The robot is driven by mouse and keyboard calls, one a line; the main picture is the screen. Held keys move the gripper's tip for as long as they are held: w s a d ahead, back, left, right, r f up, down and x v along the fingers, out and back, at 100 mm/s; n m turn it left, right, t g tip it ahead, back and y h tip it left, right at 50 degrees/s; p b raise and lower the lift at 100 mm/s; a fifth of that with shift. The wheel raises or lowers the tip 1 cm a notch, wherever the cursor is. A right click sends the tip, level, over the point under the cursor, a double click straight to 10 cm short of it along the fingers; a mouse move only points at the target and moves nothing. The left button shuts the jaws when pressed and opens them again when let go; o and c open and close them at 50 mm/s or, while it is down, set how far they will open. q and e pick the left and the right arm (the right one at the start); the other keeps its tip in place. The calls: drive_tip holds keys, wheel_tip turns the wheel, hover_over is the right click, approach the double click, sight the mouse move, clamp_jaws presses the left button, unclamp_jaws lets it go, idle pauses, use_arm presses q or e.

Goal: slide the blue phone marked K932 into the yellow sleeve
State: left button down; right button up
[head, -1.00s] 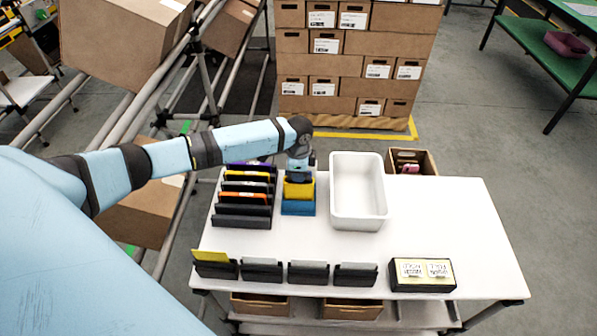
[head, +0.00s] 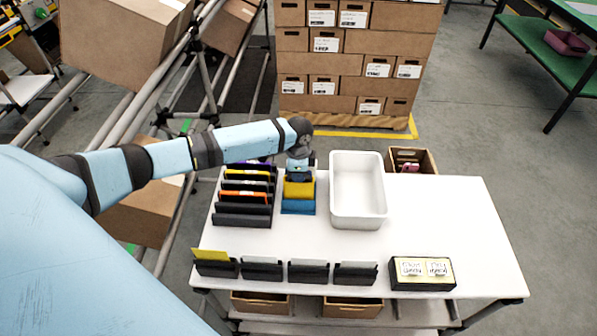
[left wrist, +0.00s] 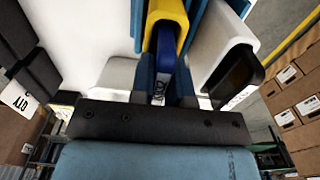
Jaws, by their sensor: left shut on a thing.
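My left gripper (head: 299,178) is over the table, pointing down at a yellow sleeve (head: 299,189) in a blue stand (head: 298,208). In the left wrist view it is shut on a blue phone (left wrist: 164,66), with a small white label near the fingers. The yellow sleeve (left wrist: 168,14) wraps around the phone's far end there, so the phone's end appears to be at or inside its mouth. How deep it sits is hidden. The phone is hidden in the head view. The label is too small to read surely. My right gripper is not in view.
A black rack (head: 242,221) of several slots stands just left of the stand. A white bin (head: 357,223) stands close on its right. Several small holders (head: 308,272) and a black-and-yellow box (head: 423,284) line the front edge. The table's right side (head: 450,220) is clear.

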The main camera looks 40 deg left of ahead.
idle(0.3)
use_arm(q)
drive_tip(key=c, duration=1)
unclamp_jaws()
wheel_tip(320, 180, up, 14)
drive_tip(key=shift+f, duration=0.1)
wheel_tip(320, 180, up, 7)
drive_tip(key=p, duration=0.8)
